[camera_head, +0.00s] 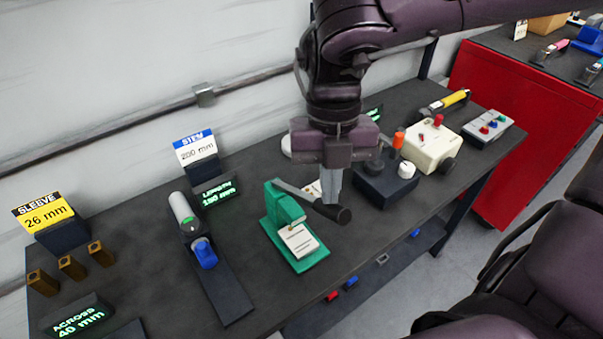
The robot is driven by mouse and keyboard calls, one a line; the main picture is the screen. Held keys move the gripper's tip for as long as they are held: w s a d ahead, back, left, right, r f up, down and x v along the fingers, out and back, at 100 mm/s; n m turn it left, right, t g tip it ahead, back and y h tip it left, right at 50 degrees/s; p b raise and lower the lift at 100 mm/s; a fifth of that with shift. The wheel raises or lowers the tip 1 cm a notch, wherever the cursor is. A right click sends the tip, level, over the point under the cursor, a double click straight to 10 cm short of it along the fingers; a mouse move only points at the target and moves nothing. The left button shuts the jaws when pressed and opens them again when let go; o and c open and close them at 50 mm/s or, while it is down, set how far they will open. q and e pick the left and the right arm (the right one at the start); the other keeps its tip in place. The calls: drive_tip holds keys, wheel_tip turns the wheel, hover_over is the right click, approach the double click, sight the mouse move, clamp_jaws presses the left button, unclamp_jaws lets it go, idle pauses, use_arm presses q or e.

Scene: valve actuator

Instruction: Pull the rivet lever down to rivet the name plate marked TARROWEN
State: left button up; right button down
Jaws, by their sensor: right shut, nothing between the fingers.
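The green rivet press (279,207) stands on the dark bench, near the middle of the view. Its grey lever ends in a black grip (332,213) that points to the right, low over the bench. A pale name plate (298,240) lies on the green base; its lettering is too small to read. My right gripper (332,190) points down with its fingers shut and empty, just above and behind the black grip. I cannot tell whether the fingers touch the lever. A second pale tag (313,188) is partly hidden behind the lever and gripper. My left gripper is not in view.
A dark box with an orange-topped part and white knob (407,169) stands close right of my gripper. A cream box (433,146) lies beyond it. Bench space between gauge and press is clear.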

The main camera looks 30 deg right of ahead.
drive_tip(key=shift+w+r+p, duration=0.3)
drive_tip(key=shift+r+p, duration=0.3)
drive_tip(key=shift+r, duration=0.2)
drive_tip(key=shift+w+r+p, duration=0.25)
drive_tip(key=shift+r+p, duration=0.35)
drive_tip(key=shift+r, duration=0.15)
drive_tip(key=shift+w+r+p, duration=0.3)
drive_tip(key=shift+r+p, duration=0.3)
drive_tip(key=shift+r, duration=0.2)
wheel_tip(320, 180, up, 5)
drive_tip(key=p, duration=0.4)
